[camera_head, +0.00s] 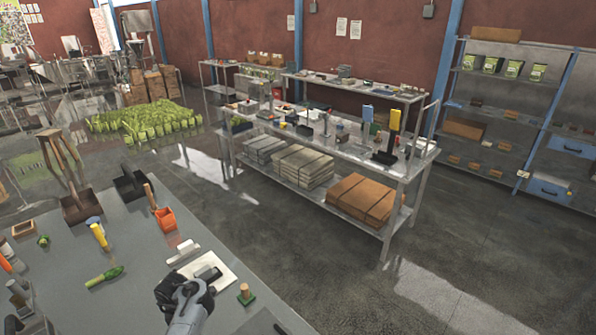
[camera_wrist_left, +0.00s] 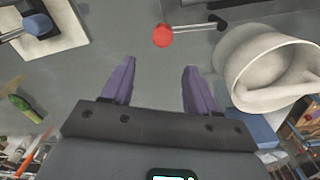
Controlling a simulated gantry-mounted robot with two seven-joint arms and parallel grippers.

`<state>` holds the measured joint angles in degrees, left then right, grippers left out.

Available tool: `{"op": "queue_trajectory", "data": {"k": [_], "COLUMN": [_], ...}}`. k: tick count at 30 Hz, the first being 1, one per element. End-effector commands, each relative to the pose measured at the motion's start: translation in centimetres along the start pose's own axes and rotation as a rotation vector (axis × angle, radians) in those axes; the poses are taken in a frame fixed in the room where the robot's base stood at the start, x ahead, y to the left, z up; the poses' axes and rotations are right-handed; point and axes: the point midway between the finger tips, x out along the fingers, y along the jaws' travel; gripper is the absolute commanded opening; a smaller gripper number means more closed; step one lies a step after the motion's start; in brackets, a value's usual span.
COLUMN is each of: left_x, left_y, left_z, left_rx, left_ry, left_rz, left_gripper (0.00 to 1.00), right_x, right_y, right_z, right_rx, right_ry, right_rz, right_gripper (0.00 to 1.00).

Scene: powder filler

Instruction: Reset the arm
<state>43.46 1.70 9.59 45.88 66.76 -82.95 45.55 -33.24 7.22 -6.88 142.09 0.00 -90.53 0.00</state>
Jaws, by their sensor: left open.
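My left gripper (camera_wrist_left: 160,90) is open and empty in the left wrist view. Its two purple fingers are wide apart over a grey surface, with nothing between them. In the head view, a grey and black arm part (camera_head: 186,303) reaches up from the bottom edge over the grey table (camera_head: 145,265). I cannot tell which arm it belongs to, and no fingers show clearly there.
The left wrist view shows a white cup-like vessel (camera_wrist_left: 268,72) close right of the fingers, a red-ended tool (camera_wrist_left: 163,36) ahead and a green-tipped tool (camera_wrist_left: 26,108) at left. In the head view, a laden metal bench (camera_head: 335,143) stands beyond an open floor aisle.

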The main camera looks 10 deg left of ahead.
Motion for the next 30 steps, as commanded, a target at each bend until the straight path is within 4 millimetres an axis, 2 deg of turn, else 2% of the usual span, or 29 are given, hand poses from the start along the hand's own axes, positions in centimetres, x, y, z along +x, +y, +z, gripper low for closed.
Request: {"op": "queue_trajectory", "data": {"k": [5,7,11,13,17,21,24,27,30], "left_x": [1.9,2.3,2.3,1.8,0.1,-2.7,-5.0,-7.2,-8.9], "left_y": [-2.2,-3.7,-7.7,-10.4,-16.2,-22.8,-27.1,-30.4,-32.8], "left_z": [-2.0,-2.6,-3.2,-3.2,-3.0,-2.6,-2.4,-2.3,-2.3], "left_rx": [0.303,0.468,0.8,0.985,1.328,1.675,1.879,2.04,2.151], "left_ry": [0.025,0.039,0.07,0.085,0.11,0.129,0.138,0.144,0.149], "left_rz": [0.069,0.098,0.146,0.166,0.2,0.233,0.258,0.28,0.298], "left_gripper": [0.59,0.59,0.59,0.59,0.59,0.59,0.59,0.59,0.59], "right_x": [-0.6,-0.9,-1.3,-1.6,-2.0,-2.4,-2.7,-2.8,-2.9], "right_y": [0.0,0.0,0.0,0.0,-0.1,-0.1,-0.1,-0.1,-0.1], "right_z": [-0.2,-0.3,-0.5,-0.5,-0.7,-0.8,-0.9,-0.9,-1.0], "right_rx": [0.0,0.0,0.001,0.002,0.005,0.008,0.009,0.009,0.009], "right_ry": [0.0,0.0,0.0,0.0,0.001,0.001,0.001,0.001,0.001], "right_rz": [0.0,0.0,-0.001,-0.002,-0.004,-0.006,-0.007,-0.007,-0.007], "right_gripper": [0.43,0.43,0.43,0.43,0.43,0.43,0.43,0.43,0.43]}}
